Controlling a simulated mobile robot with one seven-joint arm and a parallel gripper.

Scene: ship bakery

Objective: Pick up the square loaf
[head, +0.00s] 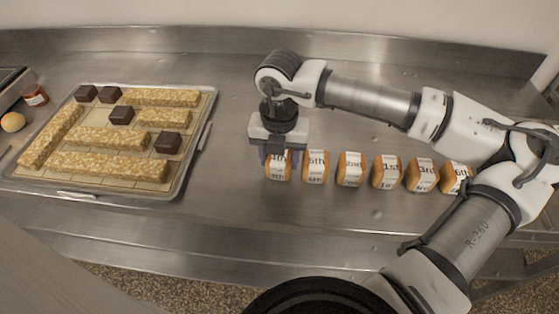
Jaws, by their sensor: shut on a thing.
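My gripper (278,155) points down at the left end of a row of small golden-brown loaves with white paper labels. It is shut on the leftmost loaf (279,172), whose label is partly hidden by the fingers and seems to read "4th". This loaf is upright and level with the others; I cannot tell whether it touches the counter. The loaf beside it (316,167) stands just to the right, a small gap apart. More labelled loaves (351,169) continue to the right, and the last one (456,176) is partly behind my arm.
A tray (179,188) on the left holds long oat-coloured bars (110,166) and several dark cubes (168,143). A small jar (35,95) and a round orange thing (13,122) lie at the far left. The steel counter (235,110) is clear between tray and loaves.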

